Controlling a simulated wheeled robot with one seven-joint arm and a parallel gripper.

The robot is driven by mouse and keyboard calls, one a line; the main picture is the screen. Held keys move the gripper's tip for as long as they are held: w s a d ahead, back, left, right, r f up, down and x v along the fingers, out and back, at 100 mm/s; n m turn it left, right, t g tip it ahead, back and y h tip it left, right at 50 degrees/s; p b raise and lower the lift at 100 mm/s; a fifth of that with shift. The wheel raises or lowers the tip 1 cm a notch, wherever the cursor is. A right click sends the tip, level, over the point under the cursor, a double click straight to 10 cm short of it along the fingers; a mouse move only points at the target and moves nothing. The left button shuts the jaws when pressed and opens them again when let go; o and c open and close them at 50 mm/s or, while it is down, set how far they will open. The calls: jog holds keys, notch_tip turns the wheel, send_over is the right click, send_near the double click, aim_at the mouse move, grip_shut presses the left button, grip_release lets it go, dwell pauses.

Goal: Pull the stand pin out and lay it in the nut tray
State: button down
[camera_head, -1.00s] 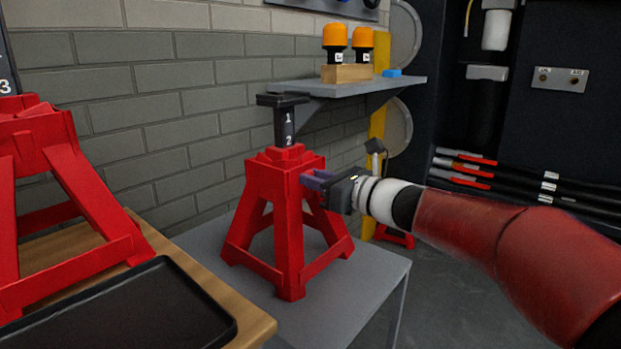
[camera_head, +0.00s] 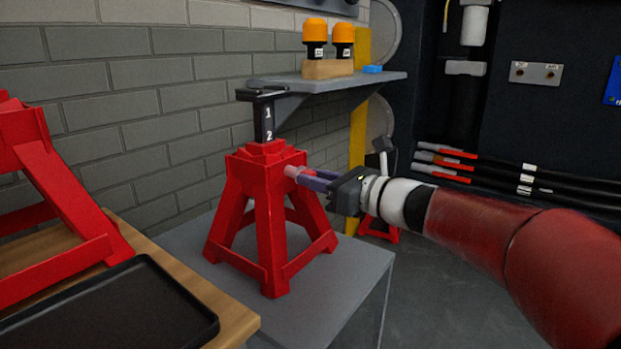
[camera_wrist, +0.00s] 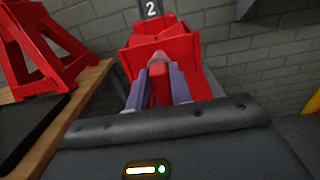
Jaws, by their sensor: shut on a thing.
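The red jack stand (camera_head: 270,215) stands upright on a grey table, its black post marked 1 and 2. My gripper (camera_head: 308,180), with purple fingers, is at the stand's right side, a little away from its body. It is shut on the stand pin (camera_wrist: 159,85), whose red part shows between the fingers in the wrist view. A pale length of the pin (camera_head: 291,171) shows between the fingertips and the stand. Whether its far end is still inside the stand is hidden. The nut tray (camera_head: 110,310), black and empty where seen, lies on the wooden bench at lower left.
A second red stand (camera_head: 45,190) stands on the wooden bench (camera_head: 235,322) beside the tray. A grey shelf (camera_head: 340,84) with orange-capped items is on the wall behind. The grey table (camera_head: 335,285) is clear in front of the stand.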

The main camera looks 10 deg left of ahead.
jog(key=shift+v, duration=1.2)
